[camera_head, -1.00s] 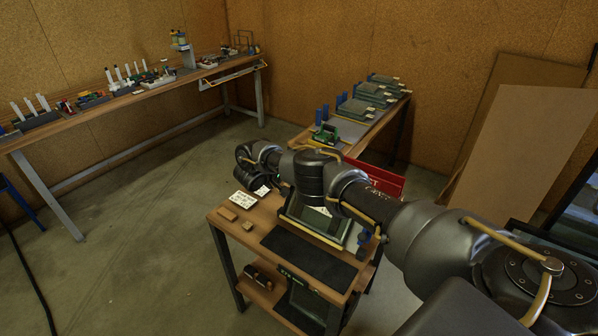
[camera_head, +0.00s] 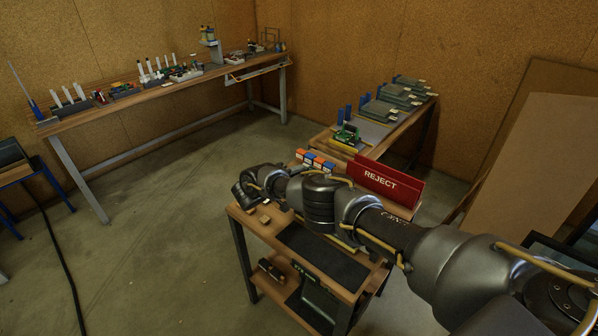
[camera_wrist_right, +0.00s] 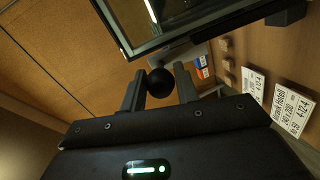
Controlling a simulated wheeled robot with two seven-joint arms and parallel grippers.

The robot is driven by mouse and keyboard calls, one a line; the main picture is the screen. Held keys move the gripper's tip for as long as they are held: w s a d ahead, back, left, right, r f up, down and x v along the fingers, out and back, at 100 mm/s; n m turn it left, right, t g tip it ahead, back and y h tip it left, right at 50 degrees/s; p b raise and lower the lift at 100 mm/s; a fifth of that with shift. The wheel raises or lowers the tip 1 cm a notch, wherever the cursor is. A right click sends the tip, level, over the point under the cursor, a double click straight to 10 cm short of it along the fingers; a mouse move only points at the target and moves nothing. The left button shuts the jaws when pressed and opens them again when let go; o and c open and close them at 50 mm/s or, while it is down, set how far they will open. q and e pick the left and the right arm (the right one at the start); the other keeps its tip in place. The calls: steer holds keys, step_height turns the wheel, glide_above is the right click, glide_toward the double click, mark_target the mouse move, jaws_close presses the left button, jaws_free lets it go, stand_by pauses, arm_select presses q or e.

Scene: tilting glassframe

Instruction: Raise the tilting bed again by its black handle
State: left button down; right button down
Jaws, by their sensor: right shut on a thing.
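My right gripper (camera_wrist_right: 160,88) is shut on the black ball handle (camera_wrist_right: 160,82), which sits between its two fingers in the right wrist view. The tilting bed (camera_wrist_right: 190,40) shows beyond the handle as a dark frame with a glassy pane, slanted across the top of that view. In the head view my right arm crosses over the small wooden bench and hides most of the bed. The end of that arm (camera_head: 246,191) is at the bench's far left, where the fingers and handle cannot be made out. My left gripper is not in view.
The small bench holds a dark mat (camera_head: 316,258) and small wooden blocks (camera_head: 265,218). Printed labels (camera_wrist_right: 292,112) lie on the wood. Behind are a red REJECT bin (camera_head: 380,181) and orange and blue boxes (camera_head: 315,160). Open floor (camera_head: 170,220) lies to the left.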

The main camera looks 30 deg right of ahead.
steer(key=shift+s+a+f, duration=0.1)
steer(key=shift+a+f, duration=0.05)
steer(key=shift+a, duration=0.15)
stand_by(0.4)
steer(key=c, duration=1.1)
jaws_free()
steer(key=v, duration=1)
steer(key=shift+a, duration=0.4)
steer(key=shift+s, duration=0.1)
